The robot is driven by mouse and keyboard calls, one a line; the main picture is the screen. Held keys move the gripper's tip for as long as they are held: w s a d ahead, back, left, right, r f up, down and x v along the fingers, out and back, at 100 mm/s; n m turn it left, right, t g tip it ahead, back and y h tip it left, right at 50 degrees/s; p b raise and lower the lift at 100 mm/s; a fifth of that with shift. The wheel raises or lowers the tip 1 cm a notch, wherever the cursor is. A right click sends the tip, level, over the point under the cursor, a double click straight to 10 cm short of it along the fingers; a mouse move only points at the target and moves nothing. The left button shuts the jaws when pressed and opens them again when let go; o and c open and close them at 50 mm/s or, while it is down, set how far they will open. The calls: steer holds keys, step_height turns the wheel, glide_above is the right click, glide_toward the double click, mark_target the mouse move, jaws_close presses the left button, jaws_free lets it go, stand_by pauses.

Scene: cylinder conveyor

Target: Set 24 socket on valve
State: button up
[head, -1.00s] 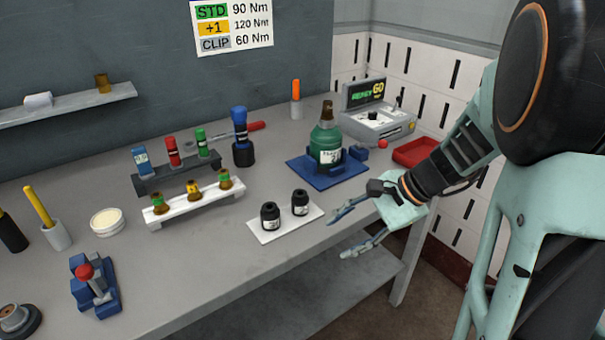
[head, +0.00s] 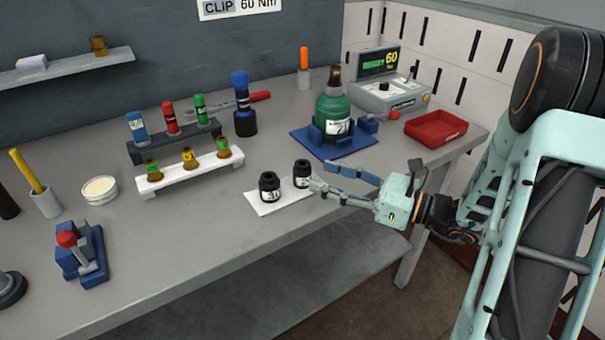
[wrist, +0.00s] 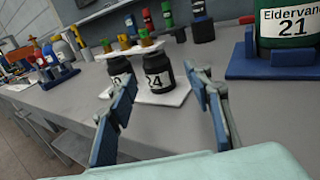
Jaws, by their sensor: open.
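The black 24 socket (head: 302,173) stands upright at the right end of a white pad (head: 268,208); its number reads clearly in the wrist view (wrist: 158,82). A second black socket (head: 269,187) stands to its left, its number partly hidden by a finger in the wrist view (wrist: 119,72). My gripper (head: 321,176) is open and empty, just right of the 24 socket. In the wrist view the socket appears between the fingertips (wrist: 161,76); contact cannot be told. The brass valve (head: 335,74) tops a green cylinder (head: 333,107), upright in a blue cradle (head: 307,144).
Behind the cradle is a grey tester (head: 387,97) reading 60; a red tray (head: 438,127) lies to its right. A white rack (head: 190,174) holds several brass valves. A dark rack (head: 174,145) holds coloured tools. A blue-handled tool (head: 241,100) stands nearby.

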mark_target(302, 173)
steer(key=x, duration=0.5)
steer(key=shift+a+r, duration=0.25)
steer(key=shift+a, duration=0.1)
steer(key=shift+c, duration=0.2)
jaws_close()
